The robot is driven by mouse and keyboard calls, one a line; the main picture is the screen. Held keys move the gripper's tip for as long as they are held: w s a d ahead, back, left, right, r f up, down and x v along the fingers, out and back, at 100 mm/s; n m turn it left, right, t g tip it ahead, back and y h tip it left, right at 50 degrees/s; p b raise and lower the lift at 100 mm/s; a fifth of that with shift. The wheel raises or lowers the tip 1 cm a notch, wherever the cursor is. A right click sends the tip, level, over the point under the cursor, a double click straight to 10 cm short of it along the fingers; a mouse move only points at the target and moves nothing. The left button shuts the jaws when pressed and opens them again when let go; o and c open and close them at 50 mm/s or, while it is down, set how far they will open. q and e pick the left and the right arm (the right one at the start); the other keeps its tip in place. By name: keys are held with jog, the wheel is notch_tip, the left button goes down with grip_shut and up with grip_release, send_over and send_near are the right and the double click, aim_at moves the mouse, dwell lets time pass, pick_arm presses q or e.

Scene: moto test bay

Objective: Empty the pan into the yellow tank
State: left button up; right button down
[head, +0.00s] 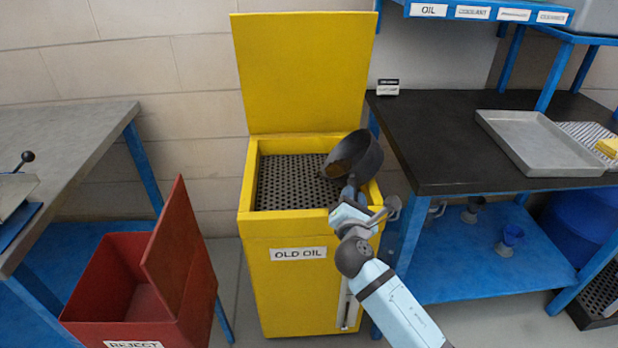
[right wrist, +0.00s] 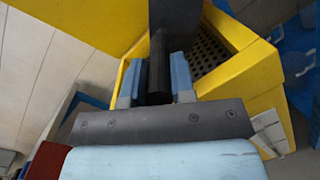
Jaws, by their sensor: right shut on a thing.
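The dark pan (head: 366,154) is tilted over the right part of the yellow tank's opening, with its mouth toward the left. Some brownish content shows inside the pan. The yellow tank (head: 287,290) is labelled OLD OIL; its lid (head: 303,72) stands open at the back, and a perforated black grate (head: 285,182) lies in its opening. My right gripper (head: 350,190) is shut on the pan's handle. In the right wrist view the dark handle (right wrist: 158,66) sits between the two fingers. Whether liquid is flowing out cannot be seen. My left gripper is not in view.
A red REJECT bin (head: 90,332) with a raised lid stands left of the tank. A grey bench (head: 70,140) is further left. On the right, a dark-topped blue workbench (head: 440,140) stands close to the tank and bears a metal tray (head: 535,150).

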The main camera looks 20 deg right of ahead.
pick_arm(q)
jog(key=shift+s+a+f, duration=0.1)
pick_arm(e)
jog(key=shift+a+r, duration=0.1)
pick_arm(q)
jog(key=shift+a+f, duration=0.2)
pick_arm(e)
jog(key=shift+a+r+n, duration=0.1)
jog(key=shift+n, duration=0.2)
